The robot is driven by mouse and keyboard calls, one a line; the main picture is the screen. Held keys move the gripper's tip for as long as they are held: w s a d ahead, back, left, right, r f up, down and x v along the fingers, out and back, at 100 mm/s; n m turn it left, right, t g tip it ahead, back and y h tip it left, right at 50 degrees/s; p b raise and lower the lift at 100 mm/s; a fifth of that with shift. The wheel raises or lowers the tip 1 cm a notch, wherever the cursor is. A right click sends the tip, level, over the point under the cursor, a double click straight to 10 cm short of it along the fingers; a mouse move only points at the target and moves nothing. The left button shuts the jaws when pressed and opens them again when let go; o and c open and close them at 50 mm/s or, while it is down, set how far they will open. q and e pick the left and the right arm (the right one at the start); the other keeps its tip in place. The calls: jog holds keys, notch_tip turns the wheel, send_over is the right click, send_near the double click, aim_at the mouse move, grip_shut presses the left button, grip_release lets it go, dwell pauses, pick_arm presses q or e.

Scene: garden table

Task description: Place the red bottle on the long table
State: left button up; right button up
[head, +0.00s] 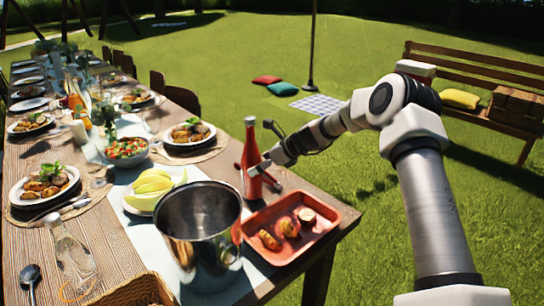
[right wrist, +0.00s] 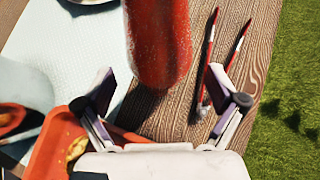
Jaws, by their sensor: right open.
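The red bottle (head: 251,160) stands upright on the long table (head: 328,192) near its right edge, just behind the orange-red tray. In the right wrist view the bottle (right wrist: 158,42) is ahead of my fingers, with its upper part cut off by the frame. My right gripper (head: 263,150) is open beside the bottle, coming from the right. In the right wrist view my right gripper (right wrist: 170,93) has its fingers spread apart with nothing between the tips. My left gripper is not in view.
The orange-red tray (head: 330,217) with grilled pieces lies in front of the bottle. A metal bucket (head: 200,225) stands left of it. Red tongs (right wrist: 215,70) lie right of the bottle. Plates, glasses and a salad bowl (head: 127,150) crowd the table's left part.

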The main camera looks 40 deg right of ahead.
jog(key=p+v, duration=0.3)
jog(key=v, duration=0.6)
